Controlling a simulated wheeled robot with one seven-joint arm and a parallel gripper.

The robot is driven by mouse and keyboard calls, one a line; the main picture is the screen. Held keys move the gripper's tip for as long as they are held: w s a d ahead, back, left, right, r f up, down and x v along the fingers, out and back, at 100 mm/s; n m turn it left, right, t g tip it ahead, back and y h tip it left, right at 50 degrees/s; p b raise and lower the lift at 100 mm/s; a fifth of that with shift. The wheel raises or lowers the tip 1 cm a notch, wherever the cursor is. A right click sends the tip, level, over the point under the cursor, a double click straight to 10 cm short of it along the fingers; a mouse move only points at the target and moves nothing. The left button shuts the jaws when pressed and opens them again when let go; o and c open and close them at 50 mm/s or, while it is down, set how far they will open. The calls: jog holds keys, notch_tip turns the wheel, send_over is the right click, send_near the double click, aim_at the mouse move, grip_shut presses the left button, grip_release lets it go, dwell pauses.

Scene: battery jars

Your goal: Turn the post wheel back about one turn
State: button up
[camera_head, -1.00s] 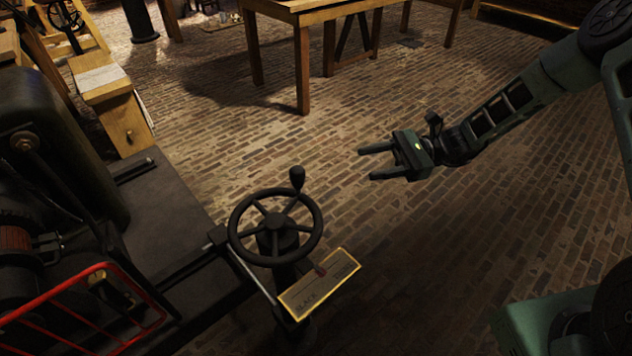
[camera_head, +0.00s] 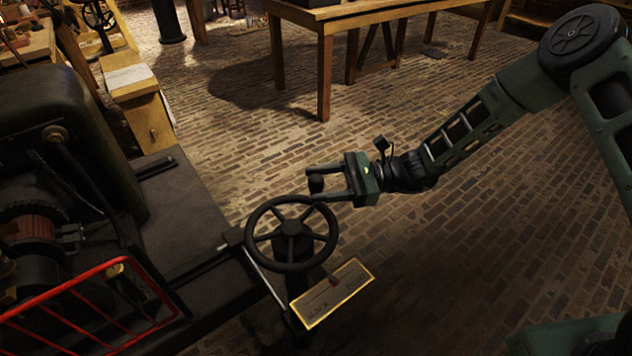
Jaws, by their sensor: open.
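The dark post wheel (camera_head: 292,228) has a rim, several spokes and a hub on a dark post. Its upright handle knob (camera_head: 316,184) stands at the upper right of the rim. My gripper (camera_head: 311,183) reaches in from the right and is open. One finger lies on the far side of the knob and one on the near side, so the knob shows between the fingertips. I cannot tell whether either finger touches it. The lower finger hides the base of the knob.
A brass-edged plate (camera_head: 332,293) with a small red pointer sits below the wheel. A dark machine (camera_head: 60,150) with a red guard rail (camera_head: 70,290) fills the left. A wooden table (camera_head: 385,14) stands at the back. The brick floor to the right is clear.

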jog(key=shift+s+a, duration=0.1)
jog(key=shift+a, duration=0.55)
grip_shut()
